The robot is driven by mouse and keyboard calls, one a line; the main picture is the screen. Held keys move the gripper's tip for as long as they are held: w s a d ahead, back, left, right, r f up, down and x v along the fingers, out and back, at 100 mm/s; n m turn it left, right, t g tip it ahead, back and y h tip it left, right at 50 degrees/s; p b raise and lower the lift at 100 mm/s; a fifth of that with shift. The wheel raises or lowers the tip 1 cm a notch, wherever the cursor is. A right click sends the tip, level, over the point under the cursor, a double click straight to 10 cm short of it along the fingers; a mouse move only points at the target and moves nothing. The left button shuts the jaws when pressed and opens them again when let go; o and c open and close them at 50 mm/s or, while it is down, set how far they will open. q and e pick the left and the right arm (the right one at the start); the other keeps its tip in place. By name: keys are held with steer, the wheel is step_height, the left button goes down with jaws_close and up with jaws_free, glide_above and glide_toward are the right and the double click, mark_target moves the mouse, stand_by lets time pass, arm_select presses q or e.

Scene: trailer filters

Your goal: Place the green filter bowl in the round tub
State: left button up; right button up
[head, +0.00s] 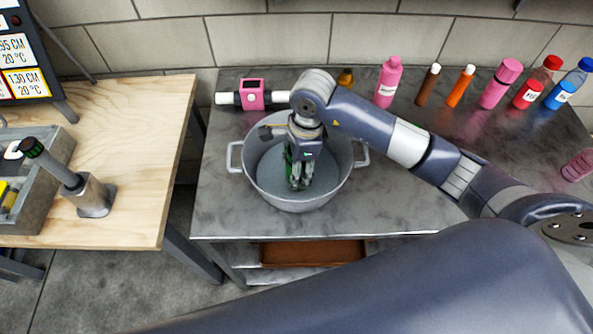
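The round tub (262,185) is a grey metal pot with two side handles, standing on the grey table. My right gripper (298,184) points down inside the tub's opening, near its middle. Small green patches (287,156) show beside the gripper's fingers; they may be part of the green filter bowl, but the gripper hides most of that spot. I cannot tell whether the fingers are closed on it. My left gripper is not in view.
A pink device (252,95) with a white pipe lies behind the tub. Several bottles, including a pink one (387,84), line the back. A wooden table (135,130) at left holds a grey tray (50,165) and a green-tipped tool in a stand (96,196). The grey table's front is clear.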

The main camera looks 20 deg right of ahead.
step_height(320, 180, down, 2)
steer(key=shift+f, duration=0.55)
steer(key=o, duration=1.1)
steer(key=shift+r, duration=0.5)
steer(key=r+b, duration=0.1)
steer(key=r, duration=0.2)
steer(key=d+r, duration=0.1)
steer(key=r, duration=0.3)
steer(key=r+b, duration=0.1)
steer(key=r, duration=0.3)
steer(key=shift+s+d+r+b, duration=0.1)
steer(key=shift+d+b, duration=0.1)
steer(key=shift+b, duration=0.1)
